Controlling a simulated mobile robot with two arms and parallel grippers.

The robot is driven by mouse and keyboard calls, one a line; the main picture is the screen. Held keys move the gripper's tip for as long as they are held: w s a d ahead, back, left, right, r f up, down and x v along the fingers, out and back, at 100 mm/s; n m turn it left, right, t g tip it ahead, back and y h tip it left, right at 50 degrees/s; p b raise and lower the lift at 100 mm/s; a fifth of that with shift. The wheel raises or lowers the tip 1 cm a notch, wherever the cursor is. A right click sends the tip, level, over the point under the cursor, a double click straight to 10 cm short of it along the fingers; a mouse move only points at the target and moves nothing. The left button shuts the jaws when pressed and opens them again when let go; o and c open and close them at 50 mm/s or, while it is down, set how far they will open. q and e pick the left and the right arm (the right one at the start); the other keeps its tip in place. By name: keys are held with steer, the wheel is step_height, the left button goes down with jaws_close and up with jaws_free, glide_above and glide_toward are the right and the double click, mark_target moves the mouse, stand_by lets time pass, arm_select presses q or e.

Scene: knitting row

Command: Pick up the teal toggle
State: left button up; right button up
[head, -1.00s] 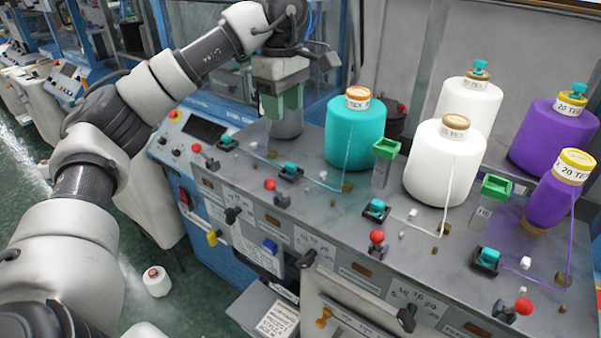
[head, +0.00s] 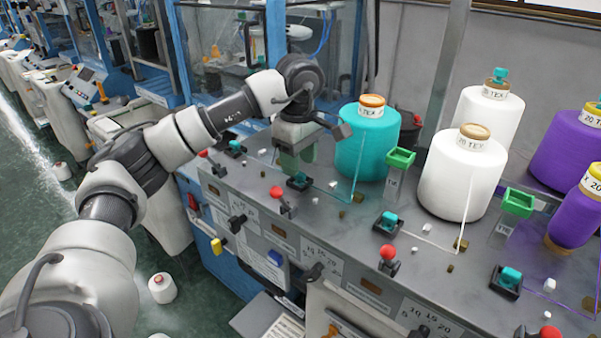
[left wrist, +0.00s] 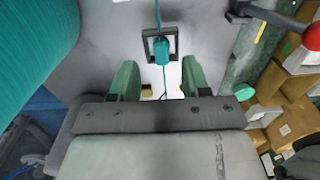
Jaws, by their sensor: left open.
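Several teal toggles in black square bases sit along the grey machine top. The nearest to my left gripper (head: 296,163) is a teal toggle (head: 299,179), just in front of and below the fingertips in the head view. In the left wrist view this teal toggle (left wrist: 161,50) stands in its black frame, ahead of the fingertips and roughly centred between them, with a teal thread by it. My left gripper (left wrist: 160,78) has green fingers, is open and empty. Other teal toggles stand at the back left (head: 235,146), middle (head: 389,221) and right (head: 508,278). My right gripper is not seen.
A big teal yarn cone (head: 367,145) stands close right of my left gripper. A red-knobbed lever (head: 277,193) stands in front; its red knob (left wrist: 312,37) shows at the wrist view's right. White cones (head: 460,185), purple cones and green-topped posts (head: 400,158) stand further right.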

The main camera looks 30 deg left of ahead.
arm_select(q)
step_height(320, 180, down, 2)
steer(key=shift+s, duration=0.15)
steer(key=shift+f, duration=0.3)
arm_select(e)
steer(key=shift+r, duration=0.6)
arm_select(q)
steer(key=c, duration=0.8)
steer(key=shift+c, duration=0.2)
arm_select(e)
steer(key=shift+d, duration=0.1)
arm_select(q)
step_height(320, 180, up, 5)
steer(key=shift+f+b, duration=0.1)
steer(key=shift+b, duration=0.75)
step_height(320, 180, up, 4)
steer(key=shift+r, duration=0.7)
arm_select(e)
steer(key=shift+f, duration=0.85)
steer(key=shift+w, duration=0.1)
